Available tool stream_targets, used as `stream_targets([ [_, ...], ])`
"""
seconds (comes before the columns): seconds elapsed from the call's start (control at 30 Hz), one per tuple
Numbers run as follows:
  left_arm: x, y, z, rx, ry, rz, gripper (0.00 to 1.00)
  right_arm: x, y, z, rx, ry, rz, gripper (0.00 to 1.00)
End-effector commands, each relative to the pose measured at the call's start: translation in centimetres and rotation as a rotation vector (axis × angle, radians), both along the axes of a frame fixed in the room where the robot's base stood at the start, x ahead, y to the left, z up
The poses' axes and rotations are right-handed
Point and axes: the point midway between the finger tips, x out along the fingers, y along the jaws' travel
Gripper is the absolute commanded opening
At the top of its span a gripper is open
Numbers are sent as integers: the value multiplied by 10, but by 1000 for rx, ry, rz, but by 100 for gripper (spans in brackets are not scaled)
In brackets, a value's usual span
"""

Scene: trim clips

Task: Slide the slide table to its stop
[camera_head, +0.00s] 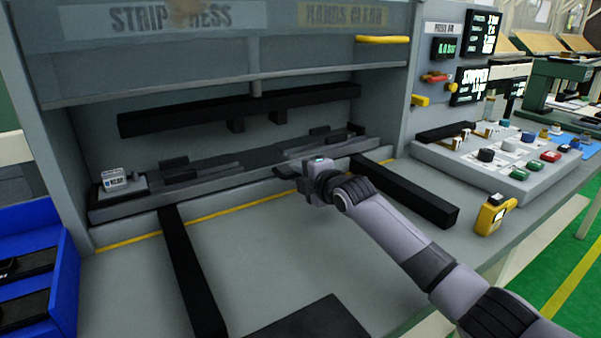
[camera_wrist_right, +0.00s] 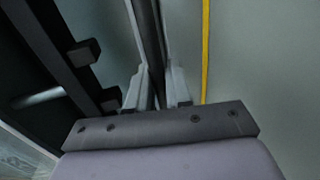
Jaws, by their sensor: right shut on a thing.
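The slide table (camera_head: 225,188) is a long grey bar with dark raised blocks on top. It lies across the press opening, at the back ends of two black rails, behind the yellow floor line. My right gripper (camera_head: 292,172) is at its front edge, right of the middle. In the right wrist view the fingers (camera_wrist_right: 158,90) are shut on a dark bar (camera_wrist_right: 148,35) that runs along the table's front and looks like its handle. The hand hides part of the table in the head view. My left gripper is not in view.
The dark press bar (camera_head: 240,108) hangs above the table. A blue bin (camera_head: 65,280) stands at left, a control panel (camera_head: 510,160) and yellow device (camera_head: 490,214) at right.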

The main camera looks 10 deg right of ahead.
Motion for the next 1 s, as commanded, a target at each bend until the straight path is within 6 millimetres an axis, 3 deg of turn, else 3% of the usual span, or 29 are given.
stream_targets([
  [0.17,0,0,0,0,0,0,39,1,1,6,3,-12,1,0],
  [0.2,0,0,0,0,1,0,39,1,1,6,3,-12,1,26],
  [0.23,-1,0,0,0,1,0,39,1,1,6,3,-12,1,35],
  [0.67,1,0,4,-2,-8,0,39,-3,-1,4,0,-6,0,35],
  [1.0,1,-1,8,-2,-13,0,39,-31,-12,10,1,-7,0,35],
])
